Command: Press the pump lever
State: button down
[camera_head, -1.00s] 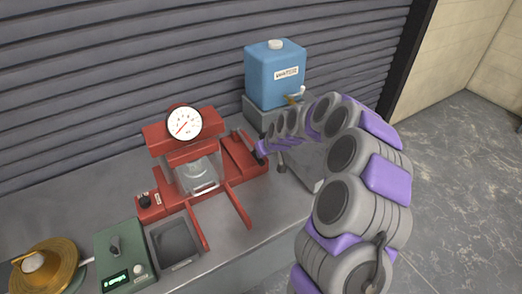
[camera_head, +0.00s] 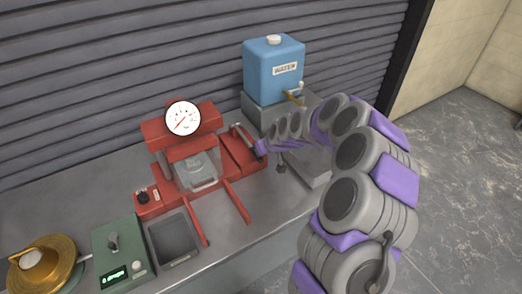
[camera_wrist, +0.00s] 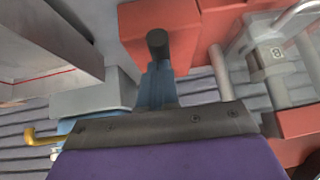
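The red press (camera_head: 187,150) with a round white gauge (camera_head: 183,118) stands on the grey bench. Its pump lever (camera_head: 244,138), a thin rod with a dark end, is at the press's right side. My gripper (camera_head: 260,149) reaches in from the right and is at the lever's dark end. In the wrist view, my narrow blue-grey fingers (camera_wrist: 155,88) are together, so the gripper looks shut. The lever's black round grip (camera_wrist: 157,43) overlaps the fingertips in this view. I cannot tell whether they touch it. The lever's lower end is partly hidden.
A blue water tank (camera_head: 273,70) with a brass tap stands on a grey block behind my arm. A green box (camera_head: 121,252), a dark tray (camera_head: 172,240) and a brass round device (camera_head: 42,262) are at the left. Two red rails stick out in front of the press.

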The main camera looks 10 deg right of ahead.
jog(key=r, duration=0.3)
jog(key=r+p, duration=0.1)
jog(key=shift+s+d+r, duration=0.2)
jog(key=shift+s+d, duration=0.2)
jog(key=p+v, duration=0.1)
jog(key=v, duration=0.8)
jog(key=shift+w+d+r+p, duration=0.15)
jog(key=shift+w+d+p, duration=0.15)
jog(key=shift+a, duration=0.3)
jog(key=shift+d, duration=0.15)
